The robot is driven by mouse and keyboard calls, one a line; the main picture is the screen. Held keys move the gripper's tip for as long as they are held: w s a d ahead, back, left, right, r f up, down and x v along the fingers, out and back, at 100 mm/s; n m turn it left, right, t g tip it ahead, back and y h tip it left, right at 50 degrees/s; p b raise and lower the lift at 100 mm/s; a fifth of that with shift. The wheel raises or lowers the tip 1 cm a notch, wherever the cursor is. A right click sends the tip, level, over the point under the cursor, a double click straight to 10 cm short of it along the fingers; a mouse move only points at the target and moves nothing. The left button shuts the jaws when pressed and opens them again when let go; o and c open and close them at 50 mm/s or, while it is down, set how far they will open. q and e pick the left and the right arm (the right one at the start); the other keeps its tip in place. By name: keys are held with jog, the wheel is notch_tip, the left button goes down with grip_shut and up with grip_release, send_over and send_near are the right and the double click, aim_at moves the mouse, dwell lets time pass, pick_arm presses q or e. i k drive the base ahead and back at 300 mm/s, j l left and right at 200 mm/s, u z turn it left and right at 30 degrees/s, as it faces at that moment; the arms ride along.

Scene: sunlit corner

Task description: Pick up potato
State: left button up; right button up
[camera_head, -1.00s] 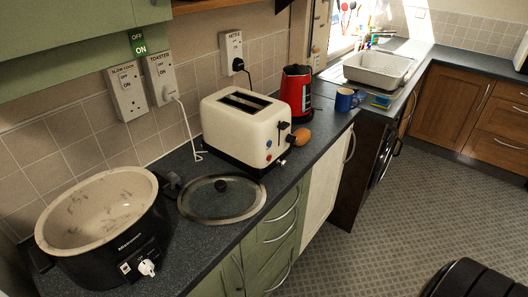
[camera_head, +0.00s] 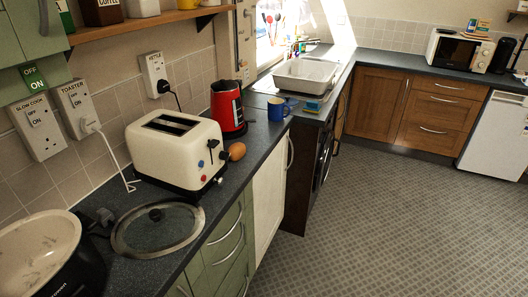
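The potato (camera_head: 237,151) is a small brown oval on the dark worktop. It sits at the right end of the cream toaster (camera_head: 176,146), close to its lever side; I cannot tell whether they touch. Neither of my grippers shows in the head view.
A slow cooker (camera_head: 45,255) and its glass lid (camera_head: 158,227) are at the lower left of the worktop (camera_head: 268,135). A red kettle (camera_head: 228,108) and a blue mug (camera_head: 278,109) stand beyond the toaster. The tiled floor (camera_head: 370,215) at right is clear.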

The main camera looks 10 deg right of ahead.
aim_at(238, 150)
jog(key=i+l+u, duration=0.15)
jog(key=l, duration=0.2)
jog(key=i+l+u, duration=0.1)
jog(key=i+l, duration=0.15)
jog(key=i+l+u, duration=0.15)
jog(key=l, duration=0.3)
jog(key=i+l+u, duration=0.1)
jog(key=l, duration=0.3)
jog(key=i+l+u, duration=0.15)
jog(key=l, duration=0.25)
jog(key=i, duration=0.05)
